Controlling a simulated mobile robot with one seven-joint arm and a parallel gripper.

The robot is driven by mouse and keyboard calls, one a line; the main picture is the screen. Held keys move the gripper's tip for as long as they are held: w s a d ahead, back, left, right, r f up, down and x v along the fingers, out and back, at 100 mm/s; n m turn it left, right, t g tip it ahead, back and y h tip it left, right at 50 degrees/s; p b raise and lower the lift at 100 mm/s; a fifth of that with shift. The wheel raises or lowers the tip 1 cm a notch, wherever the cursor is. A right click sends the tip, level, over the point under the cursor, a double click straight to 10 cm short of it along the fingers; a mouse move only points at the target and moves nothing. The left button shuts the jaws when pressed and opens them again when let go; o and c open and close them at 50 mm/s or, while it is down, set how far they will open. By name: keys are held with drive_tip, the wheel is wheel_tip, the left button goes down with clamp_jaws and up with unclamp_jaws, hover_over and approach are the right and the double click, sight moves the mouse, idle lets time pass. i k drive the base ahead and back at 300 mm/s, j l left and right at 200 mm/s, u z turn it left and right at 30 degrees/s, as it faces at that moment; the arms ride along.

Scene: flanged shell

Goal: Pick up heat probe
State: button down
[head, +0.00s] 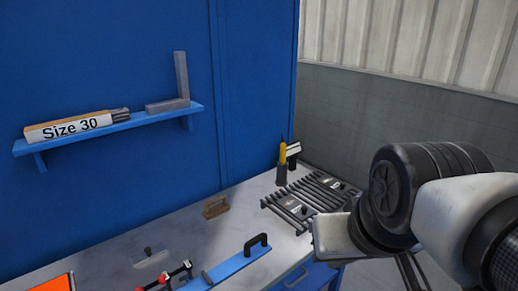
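A slim yellow tool with a dark pointed tip (282,152) stands upright at the back right of the workbench, its lower part in or joined to a dark base. It may be the heat probe; I cannot tell for sure. A white-and-black piece (293,149) is right beside or behind it. My gripper (408,272) is at the lower right, in front of and to the right of these things and apart from them. Its fingers are mostly hidden or cut off, so I cannot tell whether it is open or holds anything.
Dark slatted racks (310,197) lie on the grey workbench (120,250) between the yellow tool and my arm. A wooden block (215,207), a blue bar with a black handle (238,262) and a red clamp (178,272) lie nearer. A blue shelf (150,121) is on the blue wall.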

sight(283, 149)
drive_tip(key=u, duration=2.1)
drive_tip(key=z, duration=1.95)
drive_tip(key=i+l+u, duration=0.1)
drive_tip(key=u, duration=0.3)
drive_tip(key=l+u, duration=0.4)
drive_tip(key=i+l+u, duration=0.15)
drive_tip(key=u, duration=0.25)
drive_tip(key=l+u, duration=0.35)
drive_tip(key=l, duration=1.2)
